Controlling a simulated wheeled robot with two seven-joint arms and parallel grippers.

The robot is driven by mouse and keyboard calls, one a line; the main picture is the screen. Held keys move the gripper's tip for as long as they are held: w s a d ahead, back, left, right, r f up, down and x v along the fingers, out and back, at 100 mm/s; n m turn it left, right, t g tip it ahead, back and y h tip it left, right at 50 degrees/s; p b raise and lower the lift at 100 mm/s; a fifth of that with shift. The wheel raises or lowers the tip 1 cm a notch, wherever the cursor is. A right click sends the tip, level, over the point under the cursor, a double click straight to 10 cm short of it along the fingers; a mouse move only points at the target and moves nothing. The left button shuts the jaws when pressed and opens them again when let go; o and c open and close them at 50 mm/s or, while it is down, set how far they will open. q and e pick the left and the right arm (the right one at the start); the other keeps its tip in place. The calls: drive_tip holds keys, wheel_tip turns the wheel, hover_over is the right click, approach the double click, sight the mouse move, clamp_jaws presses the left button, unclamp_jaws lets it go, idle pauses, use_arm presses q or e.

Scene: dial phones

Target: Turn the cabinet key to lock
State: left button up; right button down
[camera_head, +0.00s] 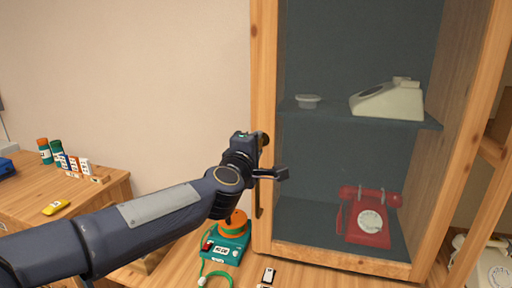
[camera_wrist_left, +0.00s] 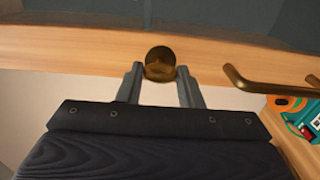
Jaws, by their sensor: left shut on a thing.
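The glass-fronted wooden cabinet (camera_head: 262,60) stands at the right of the head view. Its brass key (camera_wrist_left: 160,62) shows in the left wrist view as a round head against the wooden frame. My left gripper (camera_head: 264,150) is at the frame's left upright in the head view. In the wrist view its two fingers (camera_wrist_left: 161,76) are on either side of the key head, shut on it. The keyhole and the key's shaft are hidden. My right gripper is not in view.
A brass door handle (camera_wrist_left: 275,87) is close beside the key. A red dial phone (camera_head: 368,218) and a cream phone (camera_head: 388,102) are inside the cabinet. A teal-and-orange device (camera_head: 229,240) stands below my left gripper. A side table (camera_head: 100,200) holds small bottles at left.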

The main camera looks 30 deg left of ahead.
use_arm(q)
drive_tip(key=o, duration=1)
drive_tip(key=p+v, duration=0.1)
drive_tip(key=v, duration=0.6)
drive_tip(key=shift+s+d, duration=0.1)
drive_tip(key=shift+s, duration=0.3)
